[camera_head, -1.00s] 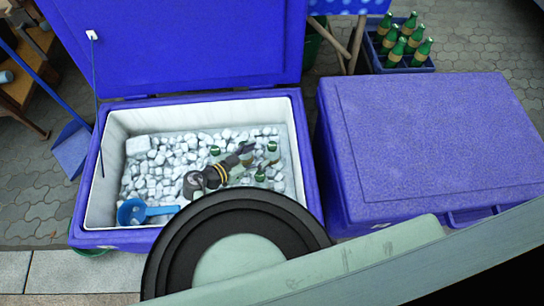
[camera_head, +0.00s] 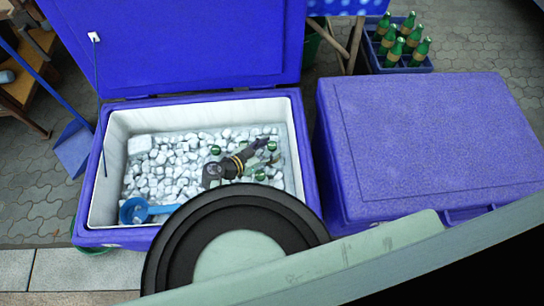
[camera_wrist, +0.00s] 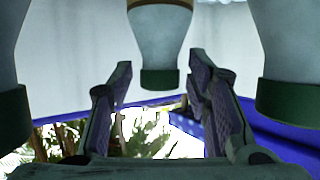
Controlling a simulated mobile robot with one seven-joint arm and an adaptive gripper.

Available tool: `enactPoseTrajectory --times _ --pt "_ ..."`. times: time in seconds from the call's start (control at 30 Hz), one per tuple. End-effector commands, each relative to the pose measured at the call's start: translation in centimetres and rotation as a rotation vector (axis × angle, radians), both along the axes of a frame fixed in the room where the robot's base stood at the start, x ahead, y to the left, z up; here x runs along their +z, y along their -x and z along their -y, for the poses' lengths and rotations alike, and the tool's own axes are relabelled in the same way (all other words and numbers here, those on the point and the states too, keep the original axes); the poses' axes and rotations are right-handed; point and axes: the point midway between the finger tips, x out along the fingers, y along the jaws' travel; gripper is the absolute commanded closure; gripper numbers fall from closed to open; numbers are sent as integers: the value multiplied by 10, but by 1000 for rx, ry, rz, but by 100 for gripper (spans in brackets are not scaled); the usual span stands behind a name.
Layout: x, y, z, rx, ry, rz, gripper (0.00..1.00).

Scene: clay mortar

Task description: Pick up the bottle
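Several bottles with green caps stand in the ice of the open blue cooler. One bottle (camera_wrist: 160,40) shows in the wrist view between and beyond my fingers, with clear gaps on both sides. The picture there is inverted, so its green cap points down. Two more bottles flank it, one at the left (camera_wrist: 10,70) and one at the right (camera_wrist: 290,60). My gripper (camera_wrist: 160,75) is open and empty. In the head view my gripper (camera_head: 263,151) is inside the cooler, over the ice, pointing right among green caps. Which cap belongs to the middle bottle is hard to tell.
The cooler (camera_head: 105,165) has white inner walls and a raised lid (camera_head: 190,45). A blue scoop (camera_head: 135,211) lies on the ice at the front left. A closed blue cooler (camera_head: 430,140) stands at the right. A crate (camera_head: 400,67) of green bottles stands behind it.

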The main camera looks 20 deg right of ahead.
Motion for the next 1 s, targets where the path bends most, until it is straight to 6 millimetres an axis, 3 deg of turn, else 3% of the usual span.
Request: enactPoseTrajectory --times 0.6,1.0 --pt "0 0 0 -1 1 -1 99" --pt "0 1 0 -1 1 -1 100"
